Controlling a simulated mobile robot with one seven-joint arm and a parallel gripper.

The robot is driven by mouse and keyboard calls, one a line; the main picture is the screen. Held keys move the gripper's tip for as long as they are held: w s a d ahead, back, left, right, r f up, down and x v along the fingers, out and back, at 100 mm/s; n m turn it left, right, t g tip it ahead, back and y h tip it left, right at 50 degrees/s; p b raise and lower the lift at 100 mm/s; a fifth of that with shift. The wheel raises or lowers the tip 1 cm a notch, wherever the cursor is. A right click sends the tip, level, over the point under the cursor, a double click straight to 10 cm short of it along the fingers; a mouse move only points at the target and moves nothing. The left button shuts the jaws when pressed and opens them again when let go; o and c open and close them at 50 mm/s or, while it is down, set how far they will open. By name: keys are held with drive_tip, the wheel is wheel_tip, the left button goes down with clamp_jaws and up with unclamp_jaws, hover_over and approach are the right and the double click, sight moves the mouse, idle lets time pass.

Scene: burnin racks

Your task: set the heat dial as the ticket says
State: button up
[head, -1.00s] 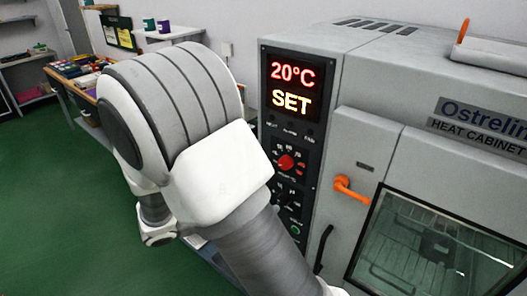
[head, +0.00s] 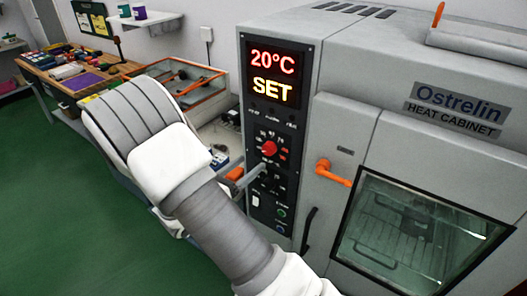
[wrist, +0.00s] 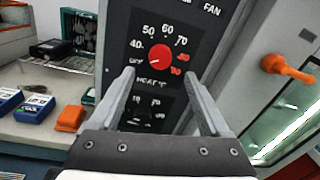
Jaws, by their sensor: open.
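The red heat dial (wrist: 160,57) is on the black control panel, with a scale from OFF through 40, 50, 60 and 70 to red marks at its right. Its pale pointer line seems to point toward OFF. The dial also shows in the head view (head: 269,148). The display (head: 272,77) reads 20°C and SET. My gripper (wrist: 158,73) is open, its fingers apart and pointing at the panel, tips just below the dial on either side. Nothing is between them. In the head view a finger (head: 254,173) shows beside the panel. I see no readable ticket.
A second, black dial (wrist: 153,113) sits below the heat dial, between my fingers in the picture. An orange door handle (wrist: 287,69) juts out at the right. A bench with blue boxes (wrist: 34,108) and an orange block (wrist: 69,118) is at the left.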

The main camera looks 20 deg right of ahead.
sight(267, 151)
drive_tip(key=x, duration=0.7)
drive_tip(key=shift+w+d+p, duration=0.1)
drive_tip(key=shift+p, duration=0.2)
clamp_jaws()
